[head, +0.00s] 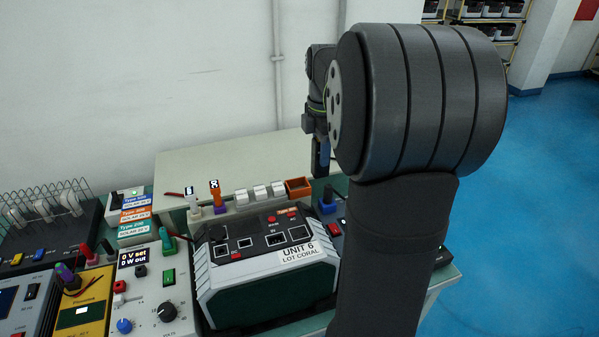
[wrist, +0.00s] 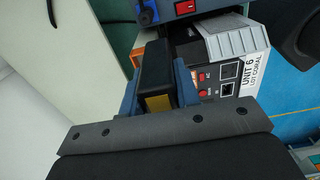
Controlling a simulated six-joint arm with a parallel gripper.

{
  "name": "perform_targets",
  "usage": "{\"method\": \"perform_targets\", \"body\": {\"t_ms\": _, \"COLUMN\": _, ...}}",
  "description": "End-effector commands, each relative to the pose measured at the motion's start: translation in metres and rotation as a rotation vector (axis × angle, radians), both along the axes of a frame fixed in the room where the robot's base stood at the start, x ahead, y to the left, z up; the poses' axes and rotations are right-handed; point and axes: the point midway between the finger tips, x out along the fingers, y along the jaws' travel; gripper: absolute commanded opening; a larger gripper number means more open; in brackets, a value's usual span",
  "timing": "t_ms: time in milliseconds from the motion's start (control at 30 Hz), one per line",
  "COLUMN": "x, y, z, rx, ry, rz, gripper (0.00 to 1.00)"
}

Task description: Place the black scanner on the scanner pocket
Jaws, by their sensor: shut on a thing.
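My gripper (wrist: 157,80) has two blue fingers and is shut on the black scanner (wrist: 153,62), a dark block with a yellow patch on its near end. A small open orange-brown box (head: 298,187) sits at the back of the bench, left of and below my gripper. I cannot tell whether it is the scanner pocket.
The large grey unit labelled UNIT 6 (head: 265,262) stands in front; it also shows in the wrist view (wrist: 228,42). White blocks (head: 258,192) and coloured plugs (head: 216,197) line the back. A power supply (head: 155,300) stands at left. The rear bench top (head: 220,160) is mostly clear.

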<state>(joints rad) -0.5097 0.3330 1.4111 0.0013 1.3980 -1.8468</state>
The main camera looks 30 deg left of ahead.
Motion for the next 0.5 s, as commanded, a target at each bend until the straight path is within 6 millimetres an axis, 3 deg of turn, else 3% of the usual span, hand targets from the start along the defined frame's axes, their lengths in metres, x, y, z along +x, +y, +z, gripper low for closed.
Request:
{"method": "perform_targets", "body": {"t_ms": 200, "x": -0.003, "y": 0.045, "z": -0.027, "rx": -0.001, "ry": 0.001, "rz": 0.004, "gripper": 0.03}}
{"method": "perform_targets", "body": {"t_ms": 500, "x": -0.003, "y": 0.06, "z": -0.044, "rx": -0.001, "ry": 0.001, "rz": 0.001, "gripper": 0.03}}
